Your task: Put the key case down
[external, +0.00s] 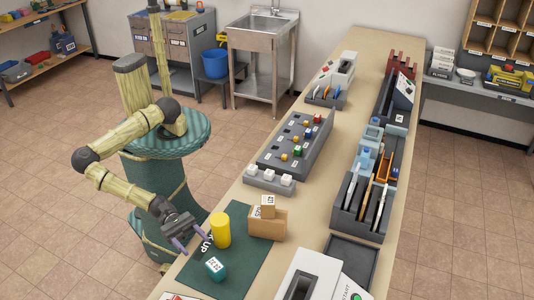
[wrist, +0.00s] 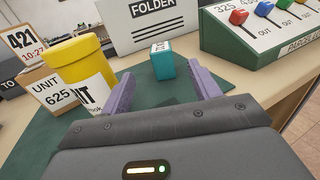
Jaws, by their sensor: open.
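A small teal box with a white printed label, which I take to be the key case (external: 215,268), rests on the dark green mat (external: 243,262). In the wrist view the teal box (wrist: 162,62) stands ahead, between the lines of my two purple fingers and apart from them. My gripper (external: 193,241) is open and empty, beside the mat's left edge. The wrist view shows the spread fingers of my gripper (wrist: 160,84) with nothing between them.
A yellow cylinder (external: 220,230) stands on the mat close to my gripper. A cardboard box (external: 268,225) stands behind it. A grey slotted board (external: 291,148) and organizers (external: 362,205) lie farther along the counter. A white folder box (wrist: 150,22) and green switch panel (wrist: 265,30) flank the mat.

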